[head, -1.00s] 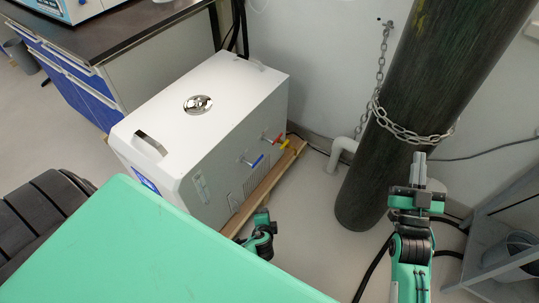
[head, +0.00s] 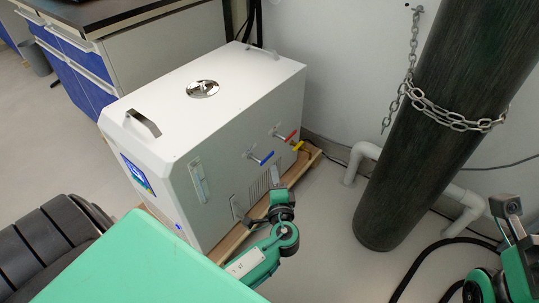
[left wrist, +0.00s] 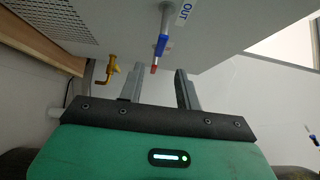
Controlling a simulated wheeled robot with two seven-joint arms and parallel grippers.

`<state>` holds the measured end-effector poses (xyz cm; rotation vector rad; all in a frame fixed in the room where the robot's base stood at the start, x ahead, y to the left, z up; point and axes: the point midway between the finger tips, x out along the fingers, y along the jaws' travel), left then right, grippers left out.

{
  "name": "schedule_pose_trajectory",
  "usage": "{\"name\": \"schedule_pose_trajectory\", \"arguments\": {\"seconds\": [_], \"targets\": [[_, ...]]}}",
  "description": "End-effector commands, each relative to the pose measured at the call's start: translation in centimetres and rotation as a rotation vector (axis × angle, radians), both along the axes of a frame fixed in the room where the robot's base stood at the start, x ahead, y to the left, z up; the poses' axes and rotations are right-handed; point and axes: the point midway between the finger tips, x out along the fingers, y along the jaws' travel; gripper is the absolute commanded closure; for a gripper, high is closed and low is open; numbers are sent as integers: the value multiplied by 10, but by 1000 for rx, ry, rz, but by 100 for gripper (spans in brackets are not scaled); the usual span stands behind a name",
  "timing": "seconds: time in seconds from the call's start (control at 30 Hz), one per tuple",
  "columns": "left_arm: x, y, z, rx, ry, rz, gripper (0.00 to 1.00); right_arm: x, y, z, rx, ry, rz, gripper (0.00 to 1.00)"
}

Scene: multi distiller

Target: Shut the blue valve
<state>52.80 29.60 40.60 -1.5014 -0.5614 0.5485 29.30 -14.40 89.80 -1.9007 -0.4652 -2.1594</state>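The blue valve (head: 262,158) is a blue lever on a stub on the side of the white distiller (head: 180,125). In the left wrist view its blue handle (left wrist: 160,46) lies ahead of the fingers, roughly in line with the gap. My left gripper (head: 255,190) is open, close to the distiller side and below the blue valve; in the left wrist view its two fingers (left wrist: 159,88) stand apart with nothing between them. My right gripper (head: 513,215) is at the right edge, far from the valve; its fingers cannot be made out clearly.
A red valve (head: 289,135) and a yellow outlet (head: 297,146) sit right of the blue valve. The distiller stands on a wooden base (head: 310,156). A chained dark cylinder (head: 405,160) and white pipe (head: 360,160) stand right. Floor between is clear.

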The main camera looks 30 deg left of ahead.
Motion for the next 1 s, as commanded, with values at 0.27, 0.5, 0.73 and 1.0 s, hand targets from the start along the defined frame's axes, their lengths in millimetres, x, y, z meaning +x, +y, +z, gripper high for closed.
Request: {"name": "schedule_pose_trajectory", "arguments": {"seconds": [0.27,0.5,0.73,1.0], "targets": [[47,40,-2,2,-2,-1,65,-5,11,1,-11,-37,31,100],[76,65,-2,0,1,-1,65,-7,11,6,-1,-55,36,100],[86,73,-1,-1,2,-2,65,-6,10,8,4,-59,36,100],[86,73,0,-1,3,-2,71,-6,10,9,3,-58,36,100]]}}
